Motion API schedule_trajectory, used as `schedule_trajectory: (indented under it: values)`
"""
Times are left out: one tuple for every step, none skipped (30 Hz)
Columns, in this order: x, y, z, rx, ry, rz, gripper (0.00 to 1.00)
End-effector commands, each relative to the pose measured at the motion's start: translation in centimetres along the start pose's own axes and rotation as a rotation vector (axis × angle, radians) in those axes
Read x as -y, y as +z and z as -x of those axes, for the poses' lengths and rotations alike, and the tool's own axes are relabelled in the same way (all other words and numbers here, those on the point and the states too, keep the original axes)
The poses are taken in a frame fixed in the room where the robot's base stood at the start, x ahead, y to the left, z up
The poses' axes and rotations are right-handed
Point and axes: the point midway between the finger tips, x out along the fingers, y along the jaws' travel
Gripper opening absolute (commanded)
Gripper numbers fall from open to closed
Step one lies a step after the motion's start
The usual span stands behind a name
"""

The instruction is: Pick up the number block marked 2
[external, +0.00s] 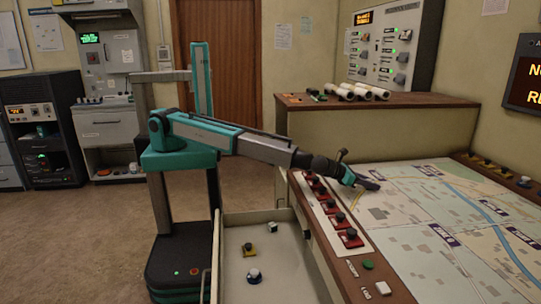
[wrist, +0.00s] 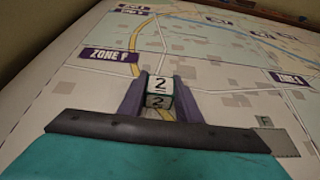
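The number block marked 2 (wrist: 159,88) is white on its top face and darker on the side facing the camera, with a 2 on both faces. In the wrist view it sits between the two fingers of my gripper (wrist: 160,95), which close in on both its sides with no clear gap. The block is not discernible in that view.
The map (external: 420,205) lies flat, with purple zone labels. A row of red-based knobs (external: 335,217) lines the console's left edge. Rolled papers (external: 355,92) lie behind.

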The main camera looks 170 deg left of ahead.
Motion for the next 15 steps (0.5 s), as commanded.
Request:
schedule_trajectory:
  values:
    - [0.01,0.01,0.0,0.0,0.0,0.0,0.09]
    - [0.01,0.01,0.0,0.0,0.0,0.0,0.09]
    - [0.01,0.01,0.0,0.0,0.0,0.0,0.09]
    - [0.01,0.01,0.0,0.0,0.0,0.0,0.09]
    - [0.01,0.01,0.0,0.0,0.0,0.0,0.09]
    - [0.01,0.02,0.0,0.0,0.0,0.0,0.09]
    - [0.01,0.02,0.01,0.0,0.0,0.0,0.09]
    - [0.01,0.04,0.02,0.0,0.0,0.0,0.09]
    - [0.01,0.09,0.03,0.0,0.0,0.0,0.09]
    - [0.01,0.15,0.06,0.001,0.0,0.0,0.09]
    - [0.01,0.21,0.09,0.001,0.0,0.0,0.09]
    - [0.01,0.35,0.14,0.001,0.0,0.0,0.09]
    - [0.01,0.47,0.19,0.001,0.0,0.0,0.09]
    - [0.01,0.61,0.25,0.001,0.0,0.001,0.09]
    - [0.02,0.84,0.34,0.001,-0.001,0.002,0.09]
